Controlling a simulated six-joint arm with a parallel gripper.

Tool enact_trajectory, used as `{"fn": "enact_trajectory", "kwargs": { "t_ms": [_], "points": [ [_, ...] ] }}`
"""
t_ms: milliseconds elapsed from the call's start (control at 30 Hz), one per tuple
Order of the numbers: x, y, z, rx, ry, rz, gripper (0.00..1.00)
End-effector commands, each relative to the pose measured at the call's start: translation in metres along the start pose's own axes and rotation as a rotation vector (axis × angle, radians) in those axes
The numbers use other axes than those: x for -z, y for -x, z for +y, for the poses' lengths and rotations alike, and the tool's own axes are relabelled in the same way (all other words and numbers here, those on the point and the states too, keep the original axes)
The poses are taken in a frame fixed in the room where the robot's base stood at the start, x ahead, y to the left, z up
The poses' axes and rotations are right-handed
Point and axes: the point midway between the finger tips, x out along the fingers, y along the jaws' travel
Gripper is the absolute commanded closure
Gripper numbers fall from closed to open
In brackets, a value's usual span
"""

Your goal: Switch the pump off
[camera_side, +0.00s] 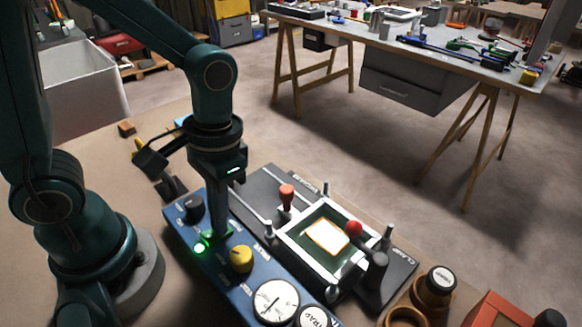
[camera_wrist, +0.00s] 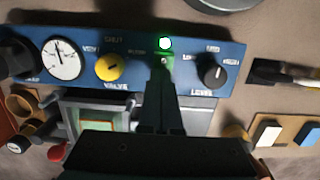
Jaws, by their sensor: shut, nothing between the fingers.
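The blue control panel (camera_side: 183,229) lies along the bench. It carries a lit green lamp (camera_side: 199,248), a yellow valve knob (camera_side: 241,258), a black level knob (camera_side: 192,208) and a white dial gauge (camera_side: 276,300). In the wrist view the lamp (camera_wrist: 165,43) glows near the panel's far edge. My gripper (camera_wrist: 166,66) is shut and empty, pointing down at the panel just beside the lamp, between the yellow knob (camera_wrist: 109,67) and the black knob (camera_wrist: 211,74). The pump switch is not clear; my fingers cover the green patch by the lamp. I cannot tell whether they touch it.
A clamp frame (camera_side: 287,232) with a green bed and cream square stands right of the panel. A red-ball lever (camera_side: 353,228) and a red-topped post (camera_side: 286,192) rise beside it. Brown rings and a jar (camera_side: 436,285) stand at the front right. A cable lies behind my gripper.

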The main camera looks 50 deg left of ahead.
Motion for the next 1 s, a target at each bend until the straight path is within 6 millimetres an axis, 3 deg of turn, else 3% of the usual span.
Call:
{"fn": "enact_trajectory", "kwargs": {
  "t_ms": [233, 700, 1000],
  "points": [
    [0.002, 0.021, 0.000, -0.001, 0.000, 0.008, 1.00],
    [0.002, 0.106, 0.000, -0.001, 0.001, 0.008, 1.00],
    [0.001, 0.135, 0.000, 0.000, 0.000, 0.003, 1.00]
  ]
}}
